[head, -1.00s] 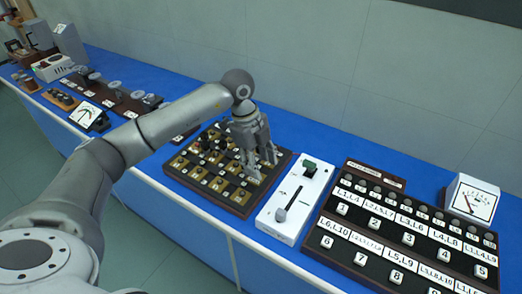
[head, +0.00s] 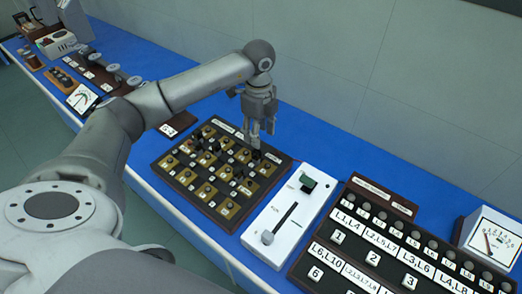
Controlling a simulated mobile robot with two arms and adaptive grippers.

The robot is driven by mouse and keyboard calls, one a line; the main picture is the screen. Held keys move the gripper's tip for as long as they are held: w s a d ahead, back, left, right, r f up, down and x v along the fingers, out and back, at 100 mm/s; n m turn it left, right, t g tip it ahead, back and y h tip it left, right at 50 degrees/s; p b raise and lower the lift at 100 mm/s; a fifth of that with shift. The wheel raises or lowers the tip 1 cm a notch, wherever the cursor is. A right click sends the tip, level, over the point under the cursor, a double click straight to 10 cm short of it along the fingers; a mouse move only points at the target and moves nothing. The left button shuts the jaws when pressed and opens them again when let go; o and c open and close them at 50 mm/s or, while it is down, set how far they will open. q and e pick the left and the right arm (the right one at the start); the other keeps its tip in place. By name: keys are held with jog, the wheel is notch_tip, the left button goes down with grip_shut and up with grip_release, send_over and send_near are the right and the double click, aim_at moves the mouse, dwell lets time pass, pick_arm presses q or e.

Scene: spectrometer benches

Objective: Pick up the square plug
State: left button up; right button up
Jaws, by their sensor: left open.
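The plug board (head: 168,160) is a dark-framed panel with brass squares and several small dark plugs standing in it. One dark plug (head: 257,155) stands near the far right corner, just below my left gripper. Other dark plugs (head: 207,147) stand toward the board's far left part. They are too small to tell which is square. My left gripper (head: 262,131) points down over the board's far right edge, open and with nothing seen between its fingers. Its fingers cover part of that edge. My right gripper is not in view.
Right of the board lies a white slider box (head: 285,240) with a green switch (head: 308,184). Beyond it are a numbered button panel (head: 350,205) and a white meter (head: 490,238). Other instruments line the blue bench at left. A wall rises behind the bench.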

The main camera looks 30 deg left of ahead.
aim_at(257, 152)
pick_arm(q)
jog(key=f, duration=0.1)
jog(key=s+f, duration=0.1)
jog(key=shift+f+p, duration=0.3)
jog(key=shift+f, duration=0.3)
notch_tip(257, 152, down, 4)
jog(key=shift+f+p, duration=0.1)
jog(key=shift+p, duration=1.15)
jog(key=shift+f, duration=0.3)
jog(key=shift+w+f, duration=0.1)
jog(key=shift+f, duration=0.05)
jog(key=shift+c, duration=0.3)
jog(key=c, duration=0.7)
grip_shut()
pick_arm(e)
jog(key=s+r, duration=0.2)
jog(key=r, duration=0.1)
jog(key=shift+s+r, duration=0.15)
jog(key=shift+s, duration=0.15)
